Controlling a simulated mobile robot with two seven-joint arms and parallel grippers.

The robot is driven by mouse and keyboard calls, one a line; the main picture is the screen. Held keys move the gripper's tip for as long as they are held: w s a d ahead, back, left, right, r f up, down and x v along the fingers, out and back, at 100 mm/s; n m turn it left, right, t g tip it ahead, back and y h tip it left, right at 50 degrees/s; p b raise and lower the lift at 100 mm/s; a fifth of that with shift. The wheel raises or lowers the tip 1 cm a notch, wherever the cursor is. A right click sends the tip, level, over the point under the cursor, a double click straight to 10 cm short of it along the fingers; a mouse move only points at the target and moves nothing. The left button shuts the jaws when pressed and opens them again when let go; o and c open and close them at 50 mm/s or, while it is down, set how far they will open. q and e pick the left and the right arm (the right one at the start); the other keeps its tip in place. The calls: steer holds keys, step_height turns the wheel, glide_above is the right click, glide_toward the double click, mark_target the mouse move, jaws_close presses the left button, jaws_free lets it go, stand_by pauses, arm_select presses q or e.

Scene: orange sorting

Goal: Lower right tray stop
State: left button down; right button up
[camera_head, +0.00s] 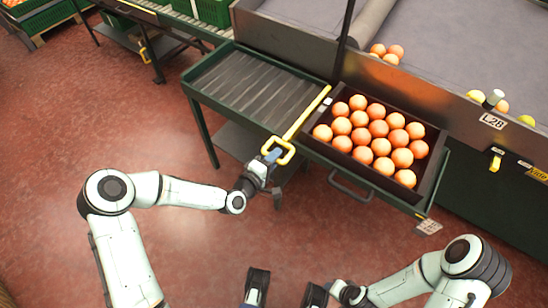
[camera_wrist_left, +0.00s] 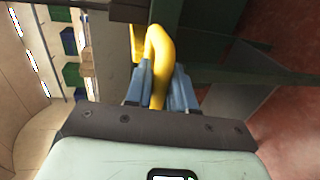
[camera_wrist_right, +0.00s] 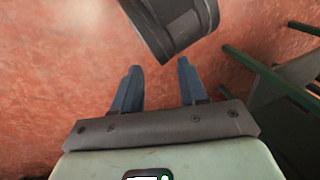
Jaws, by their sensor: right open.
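The yellow tray stop (camera_head: 308,112) is a long bar along the left side of a dark tray (camera_head: 437,160) full of oranges. Its looped handle (camera_head: 279,151) hangs at the front edge of the roller table. My left gripper (camera_head: 263,163) is at this handle. In the left wrist view its blue-grey fingers (camera_wrist_left: 160,88) sit on both sides of the yellow handle (camera_wrist_left: 158,45), closed around it. My right gripper (camera_wrist_right: 158,85) is open and empty, low over the floor; its fingers are not clear in the head view.
Bare rollers (camera_head: 255,85) lie left of the tray. A grey sorting bed (camera_head: 450,45) with a few fruits is behind. A second yellow stop (camera_head: 146,52) hangs far left. A dark part (camera_wrist_right: 178,22) is close ahead of my right fingers. Red floor (camera_head: 110,120) is open in front.

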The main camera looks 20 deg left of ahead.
arm_select(q)
step_height(320, 180, down, 5)
steer(key=b, duration=0.2)
steer(key=shift+s+f+b, duration=0.15)
steer(key=shift+b, duration=0.2)
arm_select(e)
steer(key=shift+t+h, duration=0.3)
steer(key=shift+t, duration=0.4)
steer(key=w+f, duration=0.1)
steer(key=w+d+f, duration=0.1)
steer(key=w+d, duration=0.1)
steer(key=w, duration=0.1)
steer(key=shift+f, duration=0.4)
arm_select(q)
steer(key=c, duration=1.1)
jaws_free()
steer(key=p+v, duration=0.3)
steer(key=v, duration=1)
steer(key=shift+s+a, duration=0.1)
steer(key=shift+s, duration=0.05)
arm_select(e)
steer(key=s+a+r+g, duration=0.1)
steer(key=s+a+r, duration=0.1)
steer(key=s, duration=0.3)
steer(key=shift+a+r+g+y, duration=0.3)
steer(key=shift+r+y, duration=0.1)
steer(key=shift+r, duration=0.35)
